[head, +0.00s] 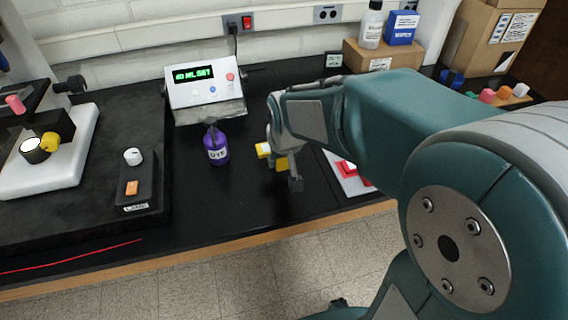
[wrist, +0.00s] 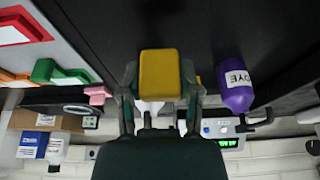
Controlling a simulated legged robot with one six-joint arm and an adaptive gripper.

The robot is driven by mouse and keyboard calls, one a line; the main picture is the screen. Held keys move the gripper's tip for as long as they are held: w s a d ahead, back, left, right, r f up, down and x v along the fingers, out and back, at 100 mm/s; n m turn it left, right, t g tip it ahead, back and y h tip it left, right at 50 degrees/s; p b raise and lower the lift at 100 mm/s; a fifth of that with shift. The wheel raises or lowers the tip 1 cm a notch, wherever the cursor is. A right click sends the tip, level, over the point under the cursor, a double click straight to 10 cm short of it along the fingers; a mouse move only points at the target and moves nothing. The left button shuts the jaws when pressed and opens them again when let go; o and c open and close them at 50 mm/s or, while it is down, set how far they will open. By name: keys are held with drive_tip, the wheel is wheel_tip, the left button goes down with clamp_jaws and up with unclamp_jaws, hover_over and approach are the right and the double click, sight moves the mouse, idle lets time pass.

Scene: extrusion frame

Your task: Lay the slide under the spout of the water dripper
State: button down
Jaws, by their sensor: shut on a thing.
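My gripper (head: 282,163) is shut on a yellow block (wrist: 160,74), held above the black bench. The block also shows in the head view (head: 281,163), partly hidden by the fingers. It may be the slide or part of it; I cannot tell. A smaller yellow and white piece (head: 263,149) shows just left of the gripper. A white console (head: 204,90) with a green display stands behind and left of the gripper, with a metal ledge at its front. It may be the water dripper; I cannot make out its spout.
A purple dye bottle (head: 215,146) stands upright left of my gripper, in front of the console. A microscope-like device (head: 48,165) and a black switch box (head: 140,180) are at left. A pale tray with red pieces (head: 348,178) lies right. Bare bench surrounds the bottle.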

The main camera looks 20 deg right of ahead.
hover_over(285, 174)
drive_tip(key=s, duration=0.1)
wheel_tip(285, 174, down, 4)
drive_tip(key=shift+a+f, duration=0.1)
drive_tip(key=shift+s+x, duration=0.2)
drive_tip(key=shift+x, duration=0.6)
drive_tip(key=shift+s+x, duration=0.15)
drive_tip(key=shift+x, duration=0.65)
drive_tip(key=shift+f, duration=0.2)
drive_tip(key=shift+c, duration=1.5)
unclamp_jaws()
